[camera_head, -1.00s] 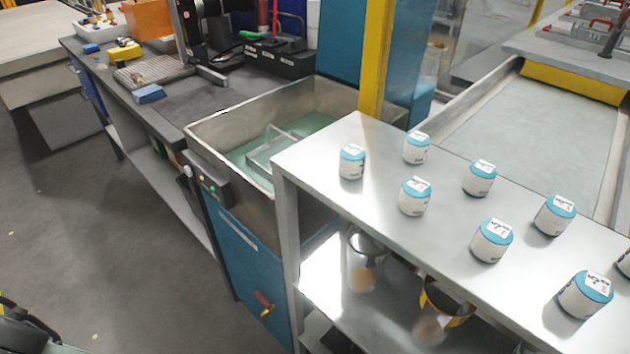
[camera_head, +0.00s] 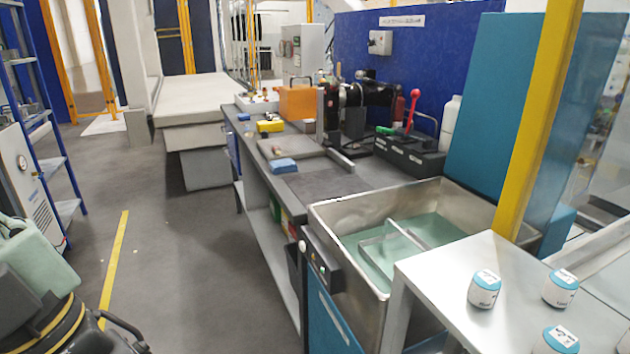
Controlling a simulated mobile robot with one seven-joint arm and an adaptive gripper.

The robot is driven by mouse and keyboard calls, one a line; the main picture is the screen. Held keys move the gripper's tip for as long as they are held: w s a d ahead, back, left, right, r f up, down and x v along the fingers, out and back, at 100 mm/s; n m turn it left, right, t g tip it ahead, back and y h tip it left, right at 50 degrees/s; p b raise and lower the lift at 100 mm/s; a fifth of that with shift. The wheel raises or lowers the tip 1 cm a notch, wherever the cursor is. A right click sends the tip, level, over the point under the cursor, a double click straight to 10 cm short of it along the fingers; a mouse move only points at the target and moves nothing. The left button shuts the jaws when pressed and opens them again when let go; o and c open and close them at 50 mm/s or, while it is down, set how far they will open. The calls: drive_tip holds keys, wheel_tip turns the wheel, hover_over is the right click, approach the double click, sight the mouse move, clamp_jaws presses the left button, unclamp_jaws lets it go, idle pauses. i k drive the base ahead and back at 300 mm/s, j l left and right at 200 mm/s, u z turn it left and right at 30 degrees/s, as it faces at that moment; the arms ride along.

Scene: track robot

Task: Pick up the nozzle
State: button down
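I cannot pick out the nozzle for sure in the head view. Small brass-coloured and reddish parts sit on the workbench (camera_head: 330,188): a few in or by a white bin (camera_head: 241,105) at its far end, and one on a flat grey plate (camera_head: 303,160) nearer the middle. They are too small to tell which, if any, is the nozzle. My gripper is not in view.
A steel sink (camera_head: 333,214) with greenish liquid adjoins the bench's near end. A metal shelf (camera_head: 480,262) with white-and-blue jars (camera_head: 484,290) stands at right. A black machine with a yellow ring (camera_head: 45,318) is at lower left. Grey floor (camera_head: 180,270) lies clear between.

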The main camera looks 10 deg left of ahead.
sight(276, 150)
drive_tip(key=i+j, duration=0.1)
drive_tip(key=j, duration=0.4)
drive_tip(key=i+j, duration=0.1)
drive_tip(key=j, duration=0.4)
drive_tip(key=i+j, duration=0.1)
drive_tip(key=j, duration=0.35)
drive_tip(key=i+j, duration=0.95)
drive_tip(key=i+l, duration=0.15)
drive_tip(key=i, duration=0.25)
drive_tip(key=i+l, duration=0.2)
drive_tip(key=i, duration=0.2)
